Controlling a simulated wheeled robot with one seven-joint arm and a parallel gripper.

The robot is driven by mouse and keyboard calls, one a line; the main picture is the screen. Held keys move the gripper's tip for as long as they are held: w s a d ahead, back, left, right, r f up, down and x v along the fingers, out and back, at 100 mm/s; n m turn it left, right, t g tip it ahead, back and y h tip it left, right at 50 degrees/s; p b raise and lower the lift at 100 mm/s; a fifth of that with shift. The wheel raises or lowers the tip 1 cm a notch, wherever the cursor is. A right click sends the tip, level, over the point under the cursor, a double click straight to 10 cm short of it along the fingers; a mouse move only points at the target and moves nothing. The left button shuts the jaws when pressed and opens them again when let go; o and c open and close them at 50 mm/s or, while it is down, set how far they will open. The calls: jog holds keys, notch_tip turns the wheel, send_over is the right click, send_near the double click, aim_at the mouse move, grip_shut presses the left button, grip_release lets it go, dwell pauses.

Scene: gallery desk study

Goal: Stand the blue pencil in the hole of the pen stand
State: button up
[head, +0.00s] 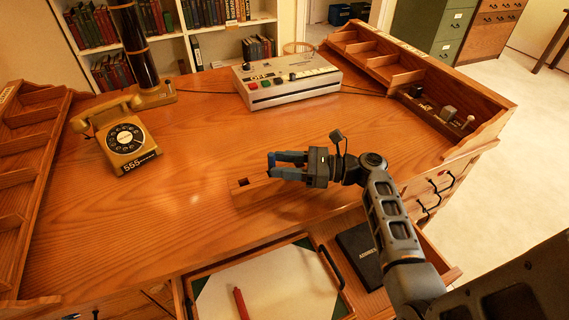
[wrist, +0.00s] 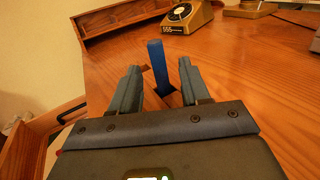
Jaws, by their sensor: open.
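The blue pencil (wrist: 156,66) stands upright between my open fingers in the wrist view; in the head view it is a short dark blue upright (head: 271,161) at my fingertips. The wooden pen stand (head: 262,194) is a low block near the desk's front, with a dark square spot (head: 243,182) at its left end. The pencil's lower end meets the stand; how deep it sits is hidden. My gripper (head: 278,165) reaches in from the right, low over the stand, with one finger on each side of the pencil (wrist: 160,80) and visible gaps.
A telephone (head: 122,142) stands at the left, a grey machine (head: 287,84) at the back. Wooden compartment racks line both sides. The desk's middle is clear.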

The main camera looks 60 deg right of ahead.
jog(key=shift+b+v, duration=0.45)
jog(key=shift+v, duration=3.45)
